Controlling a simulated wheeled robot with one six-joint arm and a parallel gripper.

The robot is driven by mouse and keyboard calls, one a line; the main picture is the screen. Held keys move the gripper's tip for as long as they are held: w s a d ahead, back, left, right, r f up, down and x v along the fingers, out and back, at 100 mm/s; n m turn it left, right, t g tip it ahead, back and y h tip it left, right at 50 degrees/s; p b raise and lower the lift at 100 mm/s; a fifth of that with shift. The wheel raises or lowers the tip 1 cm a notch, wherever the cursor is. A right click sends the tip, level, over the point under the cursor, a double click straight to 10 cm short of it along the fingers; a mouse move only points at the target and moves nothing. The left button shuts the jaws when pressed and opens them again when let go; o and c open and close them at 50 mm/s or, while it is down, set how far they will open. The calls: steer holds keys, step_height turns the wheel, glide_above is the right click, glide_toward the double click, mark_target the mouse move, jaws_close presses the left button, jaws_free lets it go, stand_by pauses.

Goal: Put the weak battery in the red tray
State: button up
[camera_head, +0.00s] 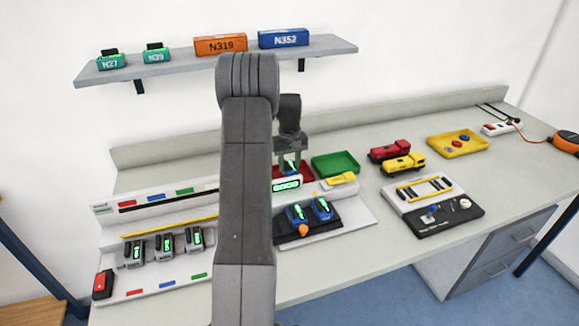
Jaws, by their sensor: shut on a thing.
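My gripper (290,164) points down at the back middle of the bench, beyond my forearm. It is shut on a small blue battery (291,170) with a green light. The battery is over or in front of the red tray (307,173); I cannot tell whether it touches the tray. My arm hides the tray's left part. Two more blue batteries with green displays, one at the left (297,217) and one at the right (322,207), stand on a dark pad. A white unit with a lit green display (286,185) is just in front of the red tray.
A green tray (336,164) stands right of the red one. A red truck (389,150) and a yellow truck (403,164) are further right, with a yellow tray (458,144) behind. Several grey devices (164,243) stand at the left. A shelf (190,64) hangs above.

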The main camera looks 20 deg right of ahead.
steer(key=shift+f, duration=0.9)
steer(key=o, duration=1.1)
step_height(320, 180, up, 12)
steer(key=shift+r+b, duration=0.1)
steer(key=shift+b, duration=0.65)
step_height(320, 180, down, 13)
steer(key=shift+r+p, duration=0.2)
steer(key=shift+p, duration=0.55)
steer(key=shift+r, duration=2.15)
